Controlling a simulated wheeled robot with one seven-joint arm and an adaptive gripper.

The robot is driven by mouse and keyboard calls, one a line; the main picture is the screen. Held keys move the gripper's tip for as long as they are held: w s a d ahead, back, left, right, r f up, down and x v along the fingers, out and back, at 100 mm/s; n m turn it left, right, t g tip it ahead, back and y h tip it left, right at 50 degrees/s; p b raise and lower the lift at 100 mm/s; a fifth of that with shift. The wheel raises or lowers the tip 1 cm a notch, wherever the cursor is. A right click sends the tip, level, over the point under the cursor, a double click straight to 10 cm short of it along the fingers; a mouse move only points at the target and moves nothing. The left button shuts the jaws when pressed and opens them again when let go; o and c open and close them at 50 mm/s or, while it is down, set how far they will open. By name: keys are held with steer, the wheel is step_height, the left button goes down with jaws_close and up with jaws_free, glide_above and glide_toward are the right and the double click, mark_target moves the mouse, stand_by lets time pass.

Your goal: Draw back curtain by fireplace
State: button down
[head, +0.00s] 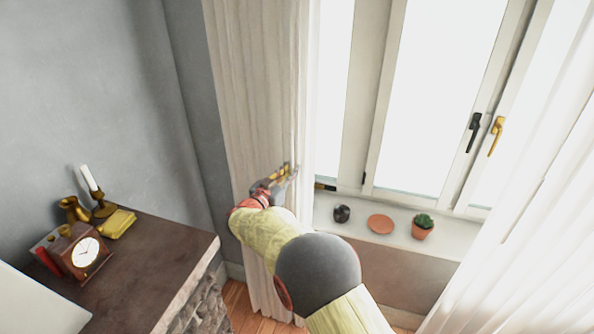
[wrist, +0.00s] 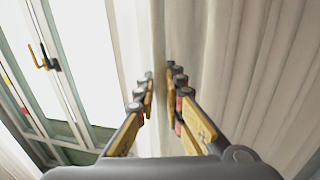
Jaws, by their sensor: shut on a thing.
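The curtain (head: 245,85) by the fireplace is pale and pleated, and hangs left of the window from above the frame down to near the floor. My gripper (head: 290,172) is at the curtain's right edge in the head view. In the wrist view my gripper (wrist: 159,82) has its fingers on either side of a fold of the curtain (wrist: 230,60), shut on that edge. The window (head: 430,95) beside it is bright, and its left part is uncovered next to the curtain.
A second curtain (head: 535,220) hangs at the right. A dark bowl (head: 342,213), a terracotta dish (head: 380,224) and a potted plant (head: 422,226) stand on the sill. The mantel (head: 150,260) at the left holds a clock (head: 84,252), a candle (head: 89,178) and brass pieces.

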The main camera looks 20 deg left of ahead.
steer(key=c, duration=1.9)
jaws_free()
steer(key=shift+s, duration=0.1)
steer(key=s+a, duration=0.2)
steer(key=s, duration=0.9)
steer(key=shift+s+a, duration=0.2)
steer(key=shift+s, duration=0.05)
